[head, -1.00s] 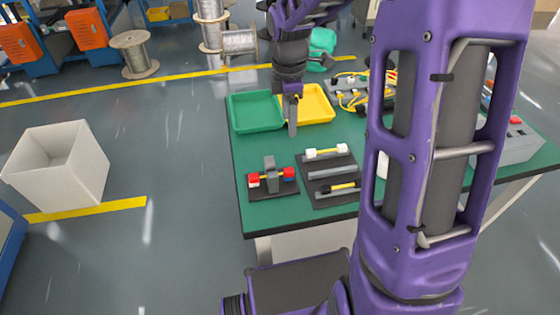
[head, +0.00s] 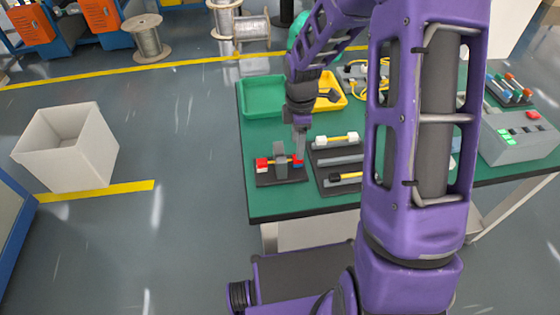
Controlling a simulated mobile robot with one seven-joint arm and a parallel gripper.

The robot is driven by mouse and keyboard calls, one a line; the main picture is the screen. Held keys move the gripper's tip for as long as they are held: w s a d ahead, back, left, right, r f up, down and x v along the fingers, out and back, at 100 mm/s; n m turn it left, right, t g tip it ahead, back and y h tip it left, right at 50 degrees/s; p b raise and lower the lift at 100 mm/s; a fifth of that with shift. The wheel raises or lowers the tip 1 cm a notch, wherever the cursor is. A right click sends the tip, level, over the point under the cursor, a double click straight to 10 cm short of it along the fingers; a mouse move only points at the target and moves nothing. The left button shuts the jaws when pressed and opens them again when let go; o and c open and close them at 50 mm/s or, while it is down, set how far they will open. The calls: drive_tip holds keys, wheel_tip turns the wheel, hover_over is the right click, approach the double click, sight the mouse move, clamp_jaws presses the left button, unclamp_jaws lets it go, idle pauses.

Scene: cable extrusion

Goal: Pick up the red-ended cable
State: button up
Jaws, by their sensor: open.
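The red-ended cable (head: 262,163) lies across a dark fixture with an upright grey block (head: 280,155) at its middle. The jaws are open. The gap between the fingers is too small to make out, and I cannot tell whether they touch the cable.
Right of the fixture, a dark rack (head: 326,183) holds a white-ended cable (head: 336,140) and a black-ended cable (head: 345,177). A green tray (head: 262,97) and a yellow tray (head: 330,104) stand behind. A grey control box (head: 520,140) is at right. A white bin (head: 68,150) stands on the floor.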

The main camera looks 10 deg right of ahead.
wheel_tip(320, 180, down, 5)
drive_tip(key=shift+a+r+b, duration=0.1)
drive_tip(key=shift+b, duration=0.2)
drive_tip(key=shift+c, duration=0.3)
clamp_jaws()
